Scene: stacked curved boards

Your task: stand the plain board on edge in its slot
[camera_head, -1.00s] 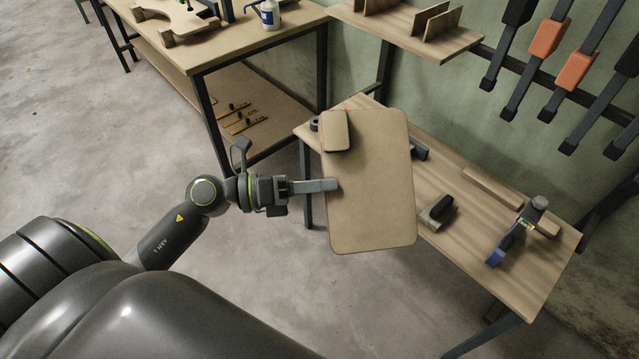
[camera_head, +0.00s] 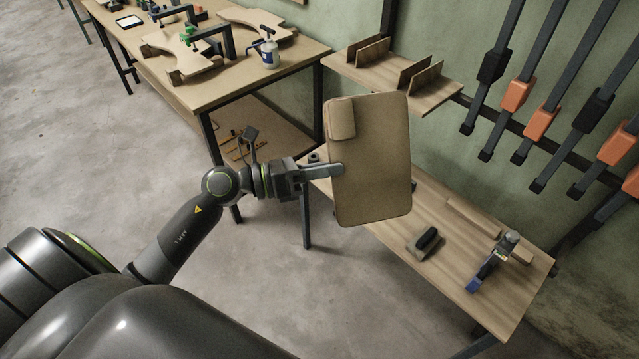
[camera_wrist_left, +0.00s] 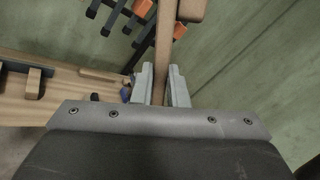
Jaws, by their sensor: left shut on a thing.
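The plain board (camera_head: 372,165) is a tan rectangle with rounded corners and a small block (camera_head: 341,118) at its upper left corner. My left gripper (camera_head: 333,170) is shut on its left edge and holds it in the air, its broad face towards the head camera. In the left wrist view the board (camera_wrist_left: 164,50) shows edge-on between the two fingers (camera_wrist_left: 160,88). The slots stand on a wooden shelf (camera_head: 440,97) on the wall, between pairs of upright dividers (camera_head: 413,76). The board is apart from the shelf, below and left of it in the head view. My right gripper is not in view.
Below and behind the board is a bench (camera_head: 465,240) with a dark sanding block (camera_head: 426,242) and a blue-tipped tool (camera_head: 492,262). A worktable (camera_head: 240,83) with curved boards and a bottle (camera_head: 269,52) stands at upper left. Clamps (camera_head: 541,122) hang on the right wall.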

